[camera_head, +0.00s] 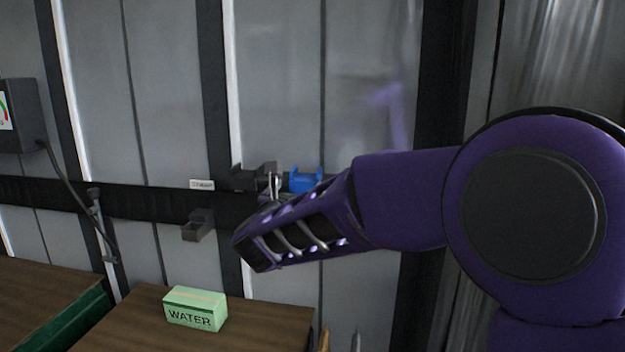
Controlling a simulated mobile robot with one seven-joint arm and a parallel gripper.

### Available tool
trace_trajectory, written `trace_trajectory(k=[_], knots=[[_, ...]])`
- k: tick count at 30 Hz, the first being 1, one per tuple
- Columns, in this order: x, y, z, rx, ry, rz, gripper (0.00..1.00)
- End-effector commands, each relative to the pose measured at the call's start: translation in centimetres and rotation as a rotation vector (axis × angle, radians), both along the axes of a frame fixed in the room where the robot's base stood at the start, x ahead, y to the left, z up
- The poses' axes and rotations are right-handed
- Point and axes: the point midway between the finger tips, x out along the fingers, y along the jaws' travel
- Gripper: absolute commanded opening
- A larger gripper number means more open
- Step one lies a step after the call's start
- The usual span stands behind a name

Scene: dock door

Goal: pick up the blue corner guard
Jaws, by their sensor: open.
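The blue corner guard (306,180) is at the wall in the middle of the view, at the height of the dark horizontal rail. My arm partly hides its lower part. My gripper (273,186) is just left of the blue guard in the picture, at the end of my purple arm. It is open, and I see nothing held in it. Its fingers are small and partly hidden, so I cannot tell the distance between them and the guard.
A dark bracket (250,177) is left of the guard, with another dark holder (198,226) lower down. A green WATER box (195,308) stands on a wooden surface (262,325). A gauge box (18,115) with a hanging cable is at far left.

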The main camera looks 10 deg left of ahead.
Motion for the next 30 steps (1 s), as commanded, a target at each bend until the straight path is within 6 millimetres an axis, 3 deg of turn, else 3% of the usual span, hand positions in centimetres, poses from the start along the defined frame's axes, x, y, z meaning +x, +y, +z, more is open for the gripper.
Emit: trace_trajectory(k=[3,9,17,24,30], knots=[[2.9,0.0,-0.1,0.001,0.002,-0.004,1.00],[6.2,0.3,0.0,0.000,0.001,-0.002,1.00],[8.1,0.4,0.1,-0.002,0.000,-0.001,1.00],[11.5,0.6,0.1,-0.001,0.000,-0.001,1.00],[12.3,0.7,0.1,-0.002,0.000,0.001,1.00]])
